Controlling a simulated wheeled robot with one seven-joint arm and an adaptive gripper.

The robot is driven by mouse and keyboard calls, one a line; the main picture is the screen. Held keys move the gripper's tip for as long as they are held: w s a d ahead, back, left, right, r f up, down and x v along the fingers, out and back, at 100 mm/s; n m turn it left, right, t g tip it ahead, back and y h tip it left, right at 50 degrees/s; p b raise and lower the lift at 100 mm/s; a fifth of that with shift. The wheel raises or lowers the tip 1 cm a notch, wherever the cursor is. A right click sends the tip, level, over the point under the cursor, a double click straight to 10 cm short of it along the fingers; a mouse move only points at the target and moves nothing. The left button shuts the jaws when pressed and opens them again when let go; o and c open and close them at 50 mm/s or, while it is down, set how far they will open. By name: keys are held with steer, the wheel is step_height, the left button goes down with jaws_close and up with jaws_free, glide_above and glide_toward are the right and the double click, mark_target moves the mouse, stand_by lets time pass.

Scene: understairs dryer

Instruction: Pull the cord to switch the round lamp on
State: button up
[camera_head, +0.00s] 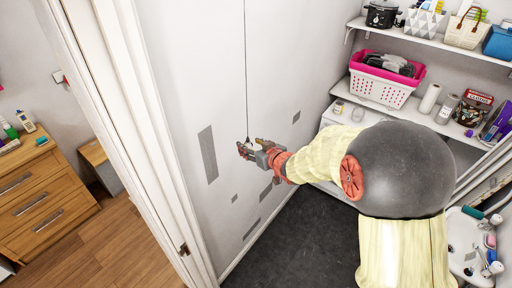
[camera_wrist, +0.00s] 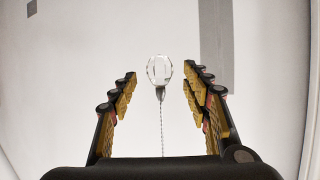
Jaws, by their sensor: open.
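The pull cord (camera_head: 246,70) hangs as a thin dark line in front of the white wall in the head view. In the wrist view its beaded lower part (camera_wrist: 162,128) runs to a clear faceted knob (camera_wrist: 159,69). My gripper (camera_head: 254,144) is at the cord's lower end. In the wrist view my gripper (camera_wrist: 159,92) is open, with one finger on each side of the knob and cord and a gap on both sides. The knob is around the level of the fingertips. The round lamp is not in view.
The white wall (camera_head: 290,60) with grey patches stands behind the cord. A door frame (camera_head: 140,130) is on the left, with a wooden drawer unit (camera_head: 40,195) beyond it. Shelves with a pink and white basket (camera_head: 383,80) are at the right. Dark floor (camera_head: 295,235) lies below.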

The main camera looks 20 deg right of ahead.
steer(key=shift+x, duration=1.1)
steer(key=shift+r, duration=0.1)
steer(key=shift+c, duration=1)
steer(key=c, duration=1)
steer(key=shift+c, duration=0.2)
steer(key=shift+f+b, duration=0.75)
steer(key=shift+f, duration=0.25)
steer(key=o, duration=0.7)
steer(key=shift+f, duration=0.15)
steer(key=shift+c, duration=0.2)
steer(key=o, duration=0.6)
steer(key=shift+c, duration=0.2)
